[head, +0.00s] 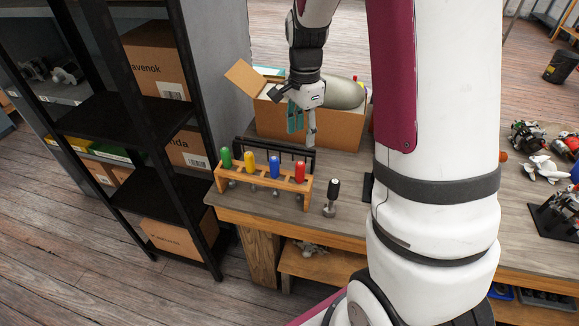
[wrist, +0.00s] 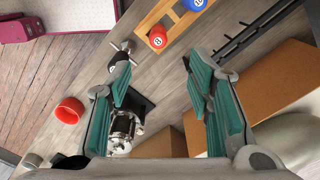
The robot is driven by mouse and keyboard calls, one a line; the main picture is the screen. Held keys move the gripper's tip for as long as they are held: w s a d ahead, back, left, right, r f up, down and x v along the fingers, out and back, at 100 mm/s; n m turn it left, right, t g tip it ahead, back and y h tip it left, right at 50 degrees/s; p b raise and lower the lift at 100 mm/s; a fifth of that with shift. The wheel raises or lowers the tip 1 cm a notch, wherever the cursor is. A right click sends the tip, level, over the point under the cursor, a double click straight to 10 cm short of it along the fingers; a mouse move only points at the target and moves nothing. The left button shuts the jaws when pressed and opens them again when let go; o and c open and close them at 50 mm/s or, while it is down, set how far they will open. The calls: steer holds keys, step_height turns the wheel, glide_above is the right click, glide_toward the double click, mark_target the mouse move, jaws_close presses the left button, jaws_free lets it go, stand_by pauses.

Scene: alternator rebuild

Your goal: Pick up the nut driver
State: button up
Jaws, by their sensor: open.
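A wooden rack (head: 262,179) on the bench holds upright drivers with green (head: 226,158), yellow (head: 249,162), blue (head: 274,167) and red (head: 300,172) handles. I cannot tell which one is the nut driver. The wrist view looks down on the round tops of the red handle (wrist: 158,38) and the blue handle (wrist: 195,5), which bear marks too small to read. My gripper (head: 303,128) is open and empty, above and behind the rack's right end, in front of the cardboard box. Its teal fingers also show spread apart in the wrist view (wrist: 158,75).
A black pegged stand (head: 282,150) is behind the rack. An open cardboard box (head: 335,131) with a grey rounded object stands at the back. Black shelving (head: 168,190) is at left.

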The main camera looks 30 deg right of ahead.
mark_target(300, 163)
step_height(300, 163, down, 7)
steer(key=shift+f+p, duration=0.15)
steer(key=shift+p, duration=0.15)
steer(key=shift+s+a+f, duration=0.15)
steer(key=shift+f, duration=0.45)
steer(key=shift+a+f+p, duration=0.15)
steer(key=shift+f+p, duration=0.45)
steer(key=shift+f, duration=1.4)
jaws_close()
